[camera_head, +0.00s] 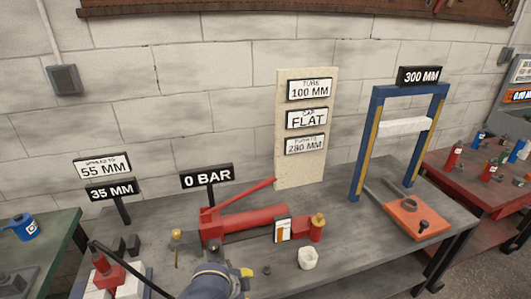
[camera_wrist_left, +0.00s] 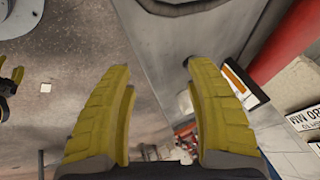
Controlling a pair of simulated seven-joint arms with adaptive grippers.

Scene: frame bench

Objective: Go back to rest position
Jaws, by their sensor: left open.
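My left gripper (camera_head: 246,277) shows at the bottom middle of the head view, at the bench's front side, just in front of the red hand pump (camera_head: 240,222). In the left wrist view its two yellow fingers (camera_wrist_left: 158,68) stand wide apart with nothing between them. The pump's red body and its white label with an orange strip (camera_wrist_left: 243,84) show at the right of that view, beside the right finger and apart from it. My right gripper is in neither view.
The grey bench (camera_head: 345,262) holds a white cup (camera_head: 307,258), a red jack (camera_head: 108,272) at left and a blue press frame (camera_head: 362,150) with an orange block (camera_head: 415,216) at right. Signs stand behind, including "0 BAR" (camera_head: 207,178). A red bench (camera_head: 475,185) is further right.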

